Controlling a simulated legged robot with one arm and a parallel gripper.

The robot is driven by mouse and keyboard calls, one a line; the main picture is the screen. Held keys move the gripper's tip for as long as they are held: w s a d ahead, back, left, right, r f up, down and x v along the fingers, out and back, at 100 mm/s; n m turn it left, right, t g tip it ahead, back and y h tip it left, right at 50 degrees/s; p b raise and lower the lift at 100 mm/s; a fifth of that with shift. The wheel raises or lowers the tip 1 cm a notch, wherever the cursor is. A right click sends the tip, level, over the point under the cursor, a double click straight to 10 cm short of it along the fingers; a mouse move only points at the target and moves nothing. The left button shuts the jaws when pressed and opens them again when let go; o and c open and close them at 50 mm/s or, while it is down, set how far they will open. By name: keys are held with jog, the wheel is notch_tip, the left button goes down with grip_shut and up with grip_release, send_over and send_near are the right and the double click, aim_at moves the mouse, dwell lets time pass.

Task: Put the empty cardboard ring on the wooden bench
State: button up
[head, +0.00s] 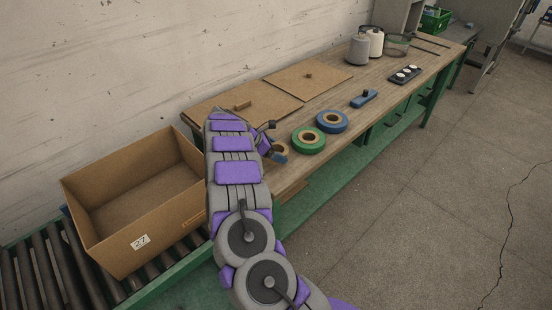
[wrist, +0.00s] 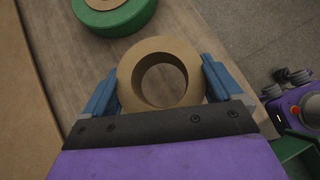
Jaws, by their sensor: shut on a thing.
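The empty cardboard ring (wrist: 160,44) is a plain brown ring with an open hole. My gripper (wrist: 160,66) is shut on it, with one blue finger on each side. In the head view the ring (head: 281,147) is partly hidden by my gripper (head: 274,150) and arm. It is over the near end of the wooden bench (head: 370,82), beside the green roll. The bench surface (wrist: 75,60) shows behind the ring in the wrist view. I cannot tell whether the ring touches the wood.
A green tape roll (head: 308,140) and a blue one (head: 332,121) lie nearby. Flat cardboard sheets (head: 308,78) cover the wall side. A blue tool (head: 363,98), black tray (head: 405,76) and yarn cones (head: 358,50) stand farther along. An open cardboard box (head: 140,222) sits on rollers at left.

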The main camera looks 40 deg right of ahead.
jog(key=f, duration=0.2)
jog(key=d+f+b, duration=0.1)
jog(key=f, duration=0.1)
jog(key=shift+a+r, duration=0.1)
jog(key=shift+a, duration=0.05)
jog(key=o, duration=0.7)
jog(key=shift+a, duration=0.1)
